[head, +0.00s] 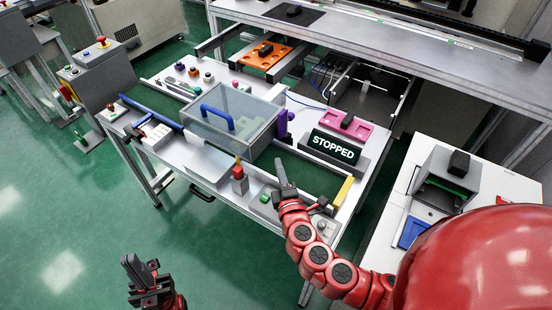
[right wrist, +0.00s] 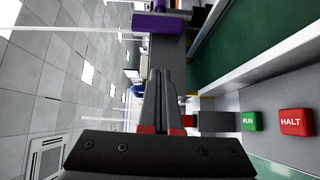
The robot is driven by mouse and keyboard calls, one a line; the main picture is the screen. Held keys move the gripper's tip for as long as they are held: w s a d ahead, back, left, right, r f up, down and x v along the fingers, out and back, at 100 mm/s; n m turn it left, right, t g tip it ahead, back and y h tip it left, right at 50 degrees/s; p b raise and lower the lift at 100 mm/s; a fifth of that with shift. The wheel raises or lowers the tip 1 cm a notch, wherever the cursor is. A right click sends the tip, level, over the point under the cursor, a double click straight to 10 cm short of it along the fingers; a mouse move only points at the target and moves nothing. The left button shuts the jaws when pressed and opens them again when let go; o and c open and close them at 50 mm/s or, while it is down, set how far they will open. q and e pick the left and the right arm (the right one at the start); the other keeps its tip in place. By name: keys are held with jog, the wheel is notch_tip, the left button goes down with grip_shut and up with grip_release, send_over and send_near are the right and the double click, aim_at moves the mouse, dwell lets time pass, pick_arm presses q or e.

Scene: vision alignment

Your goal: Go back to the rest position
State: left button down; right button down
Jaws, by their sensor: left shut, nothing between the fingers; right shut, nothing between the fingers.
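My left gripper (head: 133,264) is at the bottom left of the head view, low over the green floor and clear of the table, shut and empty. My right gripper (head: 280,167) is over the front part of the worktable, shut and empty. Its closed fingers also show in the right wrist view (right wrist: 166,82). A green RUN button (right wrist: 250,121) and a red HALT button (right wrist: 296,122) lie to the right of these fingers, apart from them. The green button (head: 265,198) shows left of my right gripper in the head view; the red one is not clear there.
The worktable (head: 208,168) carries a clear box with a blue handle (head: 228,115), a STOPPED sign (head: 334,147), a small red-and-grey post (head: 239,182) and a yellow block (head: 344,190). A side table (head: 379,242) stands at right. Green floor is free at left.

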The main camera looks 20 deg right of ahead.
jog(key=shift+s+f, duration=0.1)
jog(key=shift+s, duration=0.4)
